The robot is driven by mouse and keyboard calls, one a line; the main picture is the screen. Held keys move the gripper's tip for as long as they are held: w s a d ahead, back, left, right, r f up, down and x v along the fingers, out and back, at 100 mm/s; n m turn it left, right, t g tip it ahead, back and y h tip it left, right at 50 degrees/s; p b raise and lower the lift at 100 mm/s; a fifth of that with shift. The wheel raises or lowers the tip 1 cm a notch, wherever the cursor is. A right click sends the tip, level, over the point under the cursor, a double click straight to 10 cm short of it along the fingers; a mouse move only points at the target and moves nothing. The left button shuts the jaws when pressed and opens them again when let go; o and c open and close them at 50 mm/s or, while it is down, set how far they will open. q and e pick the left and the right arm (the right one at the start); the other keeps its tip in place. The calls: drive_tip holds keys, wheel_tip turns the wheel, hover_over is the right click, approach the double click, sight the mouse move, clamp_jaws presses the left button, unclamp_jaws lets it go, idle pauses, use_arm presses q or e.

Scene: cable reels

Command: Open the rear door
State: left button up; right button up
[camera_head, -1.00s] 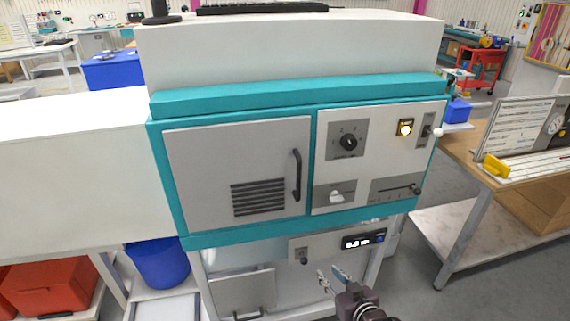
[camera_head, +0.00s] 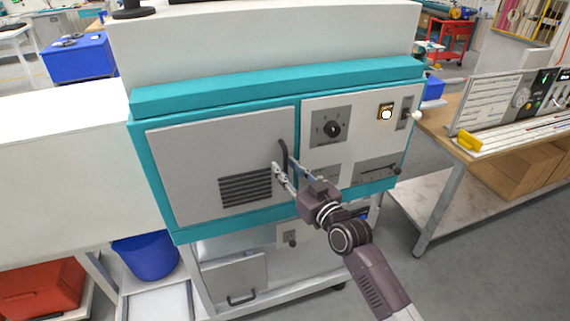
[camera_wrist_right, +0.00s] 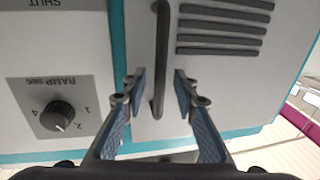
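A grey door (camera_head: 205,165) with dark vent slots is closed on the front of the teal-framed cabinet. Its dark vertical bar handle (camera_head: 283,150) is on the door's right side. My right gripper (camera_head: 285,166) is at this handle. In the right wrist view, my right gripper (camera_wrist_right: 160,82) is open, with one finger on each side of the handle (camera_wrist_right: 159,50) and visible gaps between. The door (camera_wrist_right: 225,75) also shows there, upside down. I cannot tell from the pictures whether this is the rear door. My left gripper is not in view.
A control panel (camera_head: 356,108) with a knob, a lit yellow button and levers is right of the door. A lower grey door (camera_head: 234,278) with its own handle is below. A wooden bench (camera_head: 500,165) stands at the right, a blue bin (camera_head: 147,258) at lower left.

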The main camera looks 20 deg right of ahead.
drive_tip(key=shift+w+a, duration=0.1)
drive_tip(key=shift+w, duration=0.3)
clamp_jaws()
